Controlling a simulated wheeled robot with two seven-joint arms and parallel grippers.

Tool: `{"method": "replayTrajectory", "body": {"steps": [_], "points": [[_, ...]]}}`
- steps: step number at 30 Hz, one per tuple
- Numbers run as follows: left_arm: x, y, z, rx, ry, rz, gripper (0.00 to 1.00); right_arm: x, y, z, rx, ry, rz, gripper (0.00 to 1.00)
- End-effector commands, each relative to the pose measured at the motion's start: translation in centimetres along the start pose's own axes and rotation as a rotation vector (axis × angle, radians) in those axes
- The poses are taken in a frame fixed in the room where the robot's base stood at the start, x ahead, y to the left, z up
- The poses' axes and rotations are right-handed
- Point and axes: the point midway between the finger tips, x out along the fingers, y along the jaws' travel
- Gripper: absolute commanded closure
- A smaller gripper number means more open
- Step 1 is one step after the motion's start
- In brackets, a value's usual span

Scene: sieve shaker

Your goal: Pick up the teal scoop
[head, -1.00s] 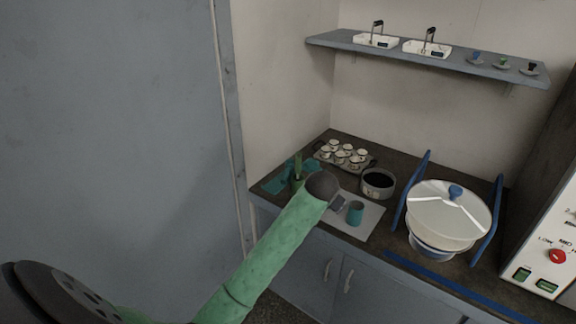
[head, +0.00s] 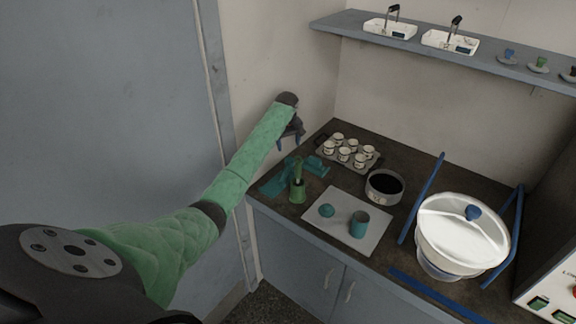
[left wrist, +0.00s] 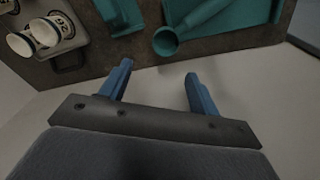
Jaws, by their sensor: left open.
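The teal scoop (head: 275,187) lies on the dark counter's left end, partly hidden by a green pot in the head view. In the left wrist view its broad flat pan (left wrist: 243,14) is at the top, and a round tubular handle end points down toward my fingers. My left gripper (head: 290,139) is open and empty, above the counter's back-left corner near the wall. Its blue fingers also show in the left wrist view (left wrist: 158,84), apart from the scoop. My right gripper is not in view.
Another teal piece (head: 317,166) lies beside the scoop. A green pot (head: 297,194) holds a green upright object.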

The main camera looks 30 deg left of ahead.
Motion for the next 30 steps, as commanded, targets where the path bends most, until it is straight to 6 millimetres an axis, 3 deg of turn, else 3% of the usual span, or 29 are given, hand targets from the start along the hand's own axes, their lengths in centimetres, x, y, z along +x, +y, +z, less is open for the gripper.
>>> {"method": "replayTrajectory", "body": {"steps": [4,9,15,30], "points": [[1.6,-0.7,0.6,-0.178,-0.056,-0.025,0.38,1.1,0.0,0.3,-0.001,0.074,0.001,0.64],[1.5,-0.8,1.0,-0.354,-0.076,-0.036,0.38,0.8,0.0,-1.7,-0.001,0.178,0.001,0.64],[1.5,-0.8,1.1,-0.491,-0.076,-0.047,0.38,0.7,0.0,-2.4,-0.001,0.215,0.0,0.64],[4.5,-0.9,1.3,-0.512,-0.075,-0.048,0.38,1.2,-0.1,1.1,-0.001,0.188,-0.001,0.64]]}}
